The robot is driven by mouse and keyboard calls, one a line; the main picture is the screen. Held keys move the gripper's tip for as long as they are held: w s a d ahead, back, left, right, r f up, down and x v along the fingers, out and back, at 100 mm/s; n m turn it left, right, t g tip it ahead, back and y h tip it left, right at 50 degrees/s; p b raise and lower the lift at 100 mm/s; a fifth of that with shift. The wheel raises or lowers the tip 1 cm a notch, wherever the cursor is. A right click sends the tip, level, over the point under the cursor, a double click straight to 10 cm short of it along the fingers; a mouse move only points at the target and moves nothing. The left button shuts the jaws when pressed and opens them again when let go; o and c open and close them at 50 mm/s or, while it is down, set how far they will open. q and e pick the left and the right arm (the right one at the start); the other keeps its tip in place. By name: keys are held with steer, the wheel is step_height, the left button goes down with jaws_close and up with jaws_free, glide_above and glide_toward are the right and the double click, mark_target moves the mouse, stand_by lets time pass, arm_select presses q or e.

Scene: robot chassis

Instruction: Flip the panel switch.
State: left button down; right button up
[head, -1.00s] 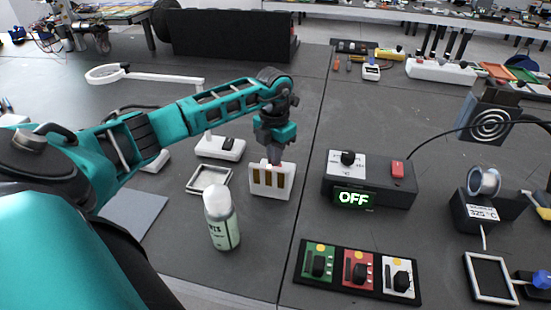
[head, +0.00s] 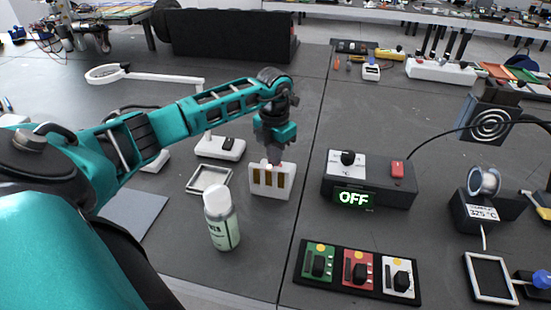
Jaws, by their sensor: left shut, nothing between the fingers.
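A white panel (head: 259,191) with three brass-coloured upright slots or plates stands on the dark bench near the middle. My left gripper (head: 274,160) points down at the panel's top edge, its fingers closed and empty. Whether the fingertips touch the panel is too small to tell. My right gripper is not in view.
A white-capped bottle (head: 224,232) stands in front of the panel, and a small white tray (head: 208,179) lies left of it. A black strip with green, red and white knob modules (head: 361,271) lies in front of the box. A spool holder (head: 478,212) stands at right.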

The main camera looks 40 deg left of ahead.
arm_select(q)
steer(key=shift+f+b, duration=0.8)
steer(key=shift+f, duration=0.3)
stand_by(0.4)
steer(key=shift+r, duration=0.15)
steer(key=shift+r+p, duration=0.6)
steer(key=shift+p, duration=0.15)
steer(key=shift+r+p, duration=2.15)
steer(key=shift+r, duration=0.7)
steer(key=shift+f, duration=0.1)
